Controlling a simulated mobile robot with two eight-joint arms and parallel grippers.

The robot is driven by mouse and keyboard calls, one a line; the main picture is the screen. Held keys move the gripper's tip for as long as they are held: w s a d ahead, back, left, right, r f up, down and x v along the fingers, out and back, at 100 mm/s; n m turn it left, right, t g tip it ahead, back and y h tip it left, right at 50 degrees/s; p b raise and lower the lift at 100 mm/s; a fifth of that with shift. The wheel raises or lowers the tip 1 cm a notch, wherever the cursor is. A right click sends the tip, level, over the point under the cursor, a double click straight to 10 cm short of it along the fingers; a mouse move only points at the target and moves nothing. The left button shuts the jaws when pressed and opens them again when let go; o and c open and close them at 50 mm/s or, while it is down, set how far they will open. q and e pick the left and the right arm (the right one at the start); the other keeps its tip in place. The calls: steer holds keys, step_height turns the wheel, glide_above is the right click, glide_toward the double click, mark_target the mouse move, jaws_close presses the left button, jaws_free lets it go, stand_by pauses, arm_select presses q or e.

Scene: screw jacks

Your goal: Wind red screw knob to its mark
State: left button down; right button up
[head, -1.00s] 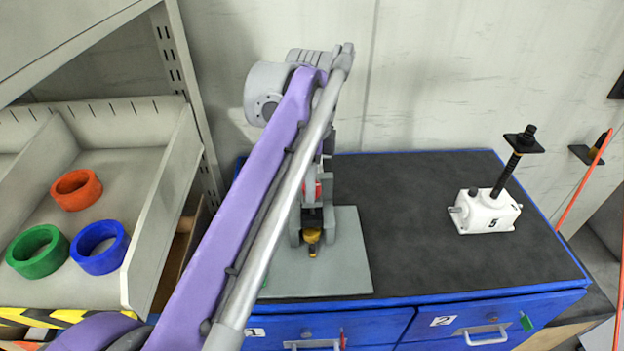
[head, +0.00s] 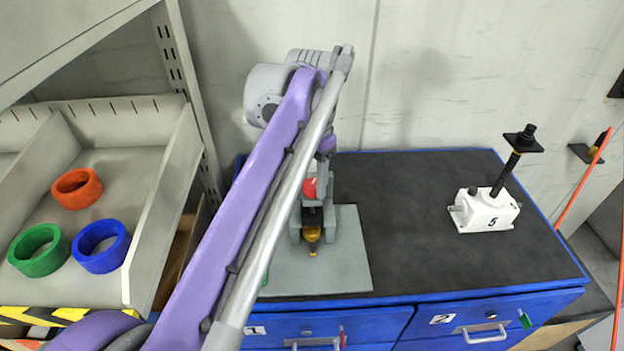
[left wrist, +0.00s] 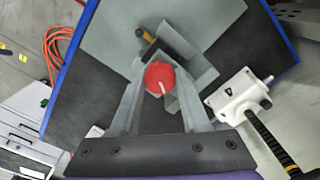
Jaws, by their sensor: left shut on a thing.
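The red screw knob (left wrist: 159,77) is round, with a white line on its top face. In the left wrist view that line points down and slightly right. My left gripper (left wrist: 160,86) is shut on the knob, with one finger on each side. In the head view the knob (head: 310,188) shows beside my purple arm, on a grey fixture (head: 329,218) with a yellow-and-black part at its front. The arm hides much of the gripper there. I cannot make out the mark on the fixture. My right gripper is in neither view.
The fixture stands on a grey plate (head: 345,275) on a dark bench top (head: 420,220) with blue drawers. A white jack labelled 5 (head: 486,211) stands at the right. Coloured rings lie in a bin at left.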

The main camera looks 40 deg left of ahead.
arm_select(q)
steer(key=n, duration=0.5)
steer(key=shift+f+n, duration=0.1)
steer(key=shift+n, duration=0.2)
steer(key=n, duration=0.4)
steer(key=shift+n, duration=0.3)
steer(key=n, duration=1.4)
steer(key=shift+n, duration=0.3)
steer(key=n, duration=1.3)
